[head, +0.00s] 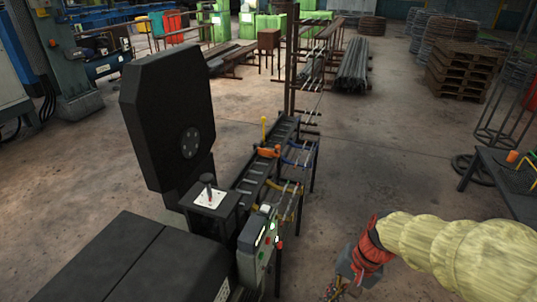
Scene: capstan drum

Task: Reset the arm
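My arm enters from the right in a pale yellow padded sleeve with a red section near its end. It hangs over open floor in the lower right of the head view. My gripper (338,291) is at the bottom edge, partly cut off, pointing down and to the left. It is right of the black machine (165,125) and its control panel (258,245), apart from both. Its fingers are too small and cluttered to tell whether they are open or shut, and I see nothing clearly held.
A joystick (209,187) stands on a box beside the machine. A narrow roller rack (265,165) with orange, yellow and blue handles runs behind it. A dark table (510,180) is at the right edge. Pallets (465,70) stand farther back. The middle floor is clear.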

